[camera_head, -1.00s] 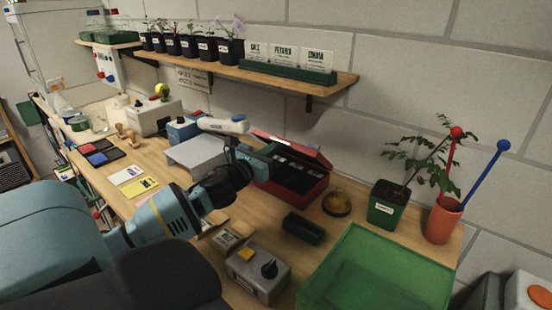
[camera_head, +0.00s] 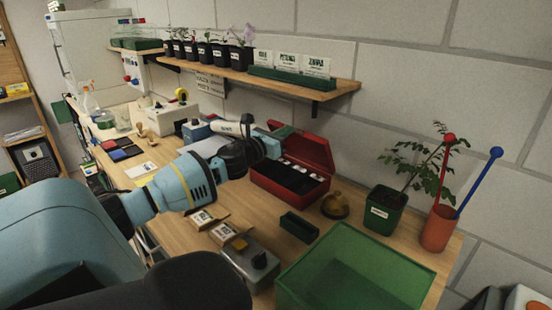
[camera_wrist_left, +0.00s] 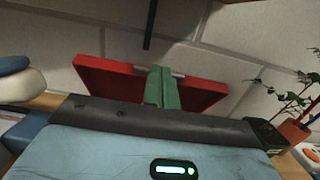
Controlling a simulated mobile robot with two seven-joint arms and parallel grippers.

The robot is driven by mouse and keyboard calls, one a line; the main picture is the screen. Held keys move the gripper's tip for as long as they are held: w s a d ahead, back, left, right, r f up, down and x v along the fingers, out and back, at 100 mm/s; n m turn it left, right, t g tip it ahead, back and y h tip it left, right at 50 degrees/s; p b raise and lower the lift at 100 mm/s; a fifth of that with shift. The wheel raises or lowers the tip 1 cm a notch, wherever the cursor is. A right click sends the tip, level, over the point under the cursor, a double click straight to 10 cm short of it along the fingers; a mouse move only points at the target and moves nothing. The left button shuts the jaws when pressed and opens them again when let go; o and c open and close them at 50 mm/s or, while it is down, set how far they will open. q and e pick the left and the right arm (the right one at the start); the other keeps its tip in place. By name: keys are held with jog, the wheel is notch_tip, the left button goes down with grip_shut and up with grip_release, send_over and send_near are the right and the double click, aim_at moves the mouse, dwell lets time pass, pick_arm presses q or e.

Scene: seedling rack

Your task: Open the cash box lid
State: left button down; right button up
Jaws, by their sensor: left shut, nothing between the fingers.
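The red cash box (camera_head: 282,190) stands on the bench near the wall, and its lid (camera_head: 310,150) is raised, standing up at the back edge. The dark inside with pale compartments shows. My left gripper (camera_head: 285,131) is shut and empty, at the upper left part of the raised lid. In the left wrist view, the green fingers (camera_wrist_left: 163,74) are together in front of the red lid (camera_wrist_left: 108,80); I cannot tell whether they touch it. My wrist hides part of the box's left side. My right gripper is not in view.
A wooden shelf (camera_head: 335,88) with pots and seed packets overhangs behind. A brass bell-like object (camera_head: 335,206), a small green tray (camera_head: 299,227) and a large green crate (camera_head: 420,262) stand to the right. A potted plant (camera_head: 385,212) is beyond. A grey control box (camera_head: 250,263) is in front.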

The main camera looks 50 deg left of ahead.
aim_at(300, 139)
pick_arm(q)
jog(key=w+r, duration=0.1)
jog(key=w, duration=0.1)
jog(key=w+r, duration=0.1)
jog(key=w, duration=0.1)
jog(key=w+r, duration=0.1)
jog(key=w, duration=0.1)
jog(key=shift+w+a, duration=0.3)
jog(key=shift+a, duration=0.1)
jog(key=shift+w+a, duration=0.1)
jog(key=shift+w, duration=1.15)
jog(key=shift+s+f, duration=0.15)
jog(key=shift+s, duration=0.7)
jog(key=s, duration=0.3)
jog(key=shift+s+d+f, duration=0.25)
jog(key=shift+s+d, duration=0.05)
jog(key=shift+s, duration=0.05)
jog(key=shift+s+d+b, duration=0.1)
jog(key=shift+s+b, duration=0.35)
jog(key=shift+s, duration=0.7)
